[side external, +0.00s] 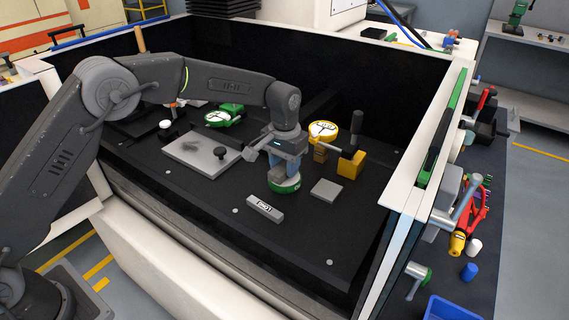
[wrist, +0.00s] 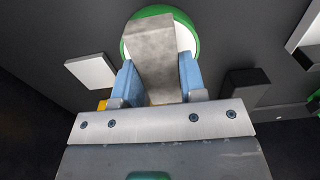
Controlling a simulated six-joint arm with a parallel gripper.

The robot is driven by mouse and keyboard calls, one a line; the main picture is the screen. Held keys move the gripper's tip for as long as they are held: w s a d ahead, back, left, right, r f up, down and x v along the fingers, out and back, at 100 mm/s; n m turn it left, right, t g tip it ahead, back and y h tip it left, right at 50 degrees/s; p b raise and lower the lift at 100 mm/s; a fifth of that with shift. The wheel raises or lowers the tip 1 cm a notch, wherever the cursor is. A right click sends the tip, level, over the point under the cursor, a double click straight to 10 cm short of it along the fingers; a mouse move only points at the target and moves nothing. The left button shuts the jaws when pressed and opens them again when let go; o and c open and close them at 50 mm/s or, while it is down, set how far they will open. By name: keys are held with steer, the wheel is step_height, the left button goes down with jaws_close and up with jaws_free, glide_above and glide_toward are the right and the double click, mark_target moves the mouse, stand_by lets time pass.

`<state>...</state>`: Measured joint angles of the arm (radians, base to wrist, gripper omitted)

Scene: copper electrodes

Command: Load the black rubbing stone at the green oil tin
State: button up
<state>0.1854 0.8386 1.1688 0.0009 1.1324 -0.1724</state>
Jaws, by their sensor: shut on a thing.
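My gripper (side external: 286,160) points down over the green oil tin (side external: 284,186), a low round green thing on the black work surface. In the wrist view the blue finger pads (wrist: 157,85) are shut on a grey block (wrist: 153,55), one pad on each side. The block looks grey, not black, so I cannot tell for sure that it is the rubbing stone. Its far end covers the middle of the tin, whose green rim (wrist: 185,17) and pale top show around it. Whether the block touches the tin is hidden.
A small grey square plate (side external: 326,189) lies right of the tin. A labelled grey bar (side external: 265,208) lies in front. A yellow block stand (side external: 351,165) and yellow dial (side external: 323,132) stand behind right. A large grey plate (side external: 190,150) with a black knob (side external: 220,153) lies left.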

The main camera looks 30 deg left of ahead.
mark_target(284, 165)
steer(key=shift+f, duration=0.6)
stand_by(1.1)
steer(key=shift+r, duration=0.1)
steer(key=shift+r, duration=3.5)
steer(key=shift+s+a, duration=0.1)
